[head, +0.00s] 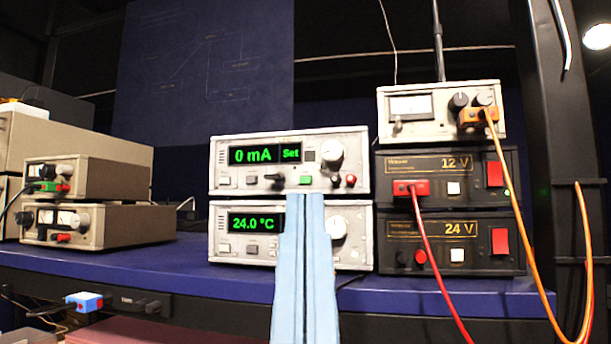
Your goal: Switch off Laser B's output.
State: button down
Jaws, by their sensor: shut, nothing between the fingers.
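A white laser controller (222,160) sits in the middle of the blue bench, its green display reading "0 mA" with "Set" beside it. Its front has a large pale knob (330,151), several small buttons and a small green button (305,180). No "Laser B" label is readable. My light blue gripper (305,196) reaches up from the bottom edge, shut and empty. Its tips appear just below the green button; whether they touch the panel, I cannot tell. A second white unit (216,236) below reads "24.0 °C", and my gripper hides the middle of its front.
At right stand black 12 V (452,165) and 24 V (451,229) supplies with red switches, under a white meter box (410,125). Orange (527,240) and red (436,264) cables hang off the bench there. Beige instruments (95,180) stand at left.

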aim_at(304, 183)
jog(key=w+a+r+n+g+y+p, duration=0.1)
jog(key=n+y, duration=0.3)
jog(key=n, duration=0.7)
jog(key=w+a+r+n+g+y+p, duration=0.1)
jog(key=w+r+n+g+y+p, duration=0.1)
jog(key=n, duration=1)
jog(key=shift+w+a+r+g+y+p, duration=0.2)
jog(key=shift+w+r+g+y+p, duration=0.3)
jog(key=shift+w+y, duration=0.6)
jog(key=shift+w, duration=0.15)
jog(key=shift+w+d+p, duration=0.1)
jog(key=shift+w+d, duration=0.3)
jog(key=shift+w, duration=1)
jog(key=shift+w+d+p, duration=0.15)
jog(key=shift+w+d, duration=0.2)
jog(key=shift+w, duration=1.05)
jog(key=shift+w+d+p, duration=0.1)
jog(key=shift+w+d, duration=0.3)
jog(key=shift+w, duration=1)
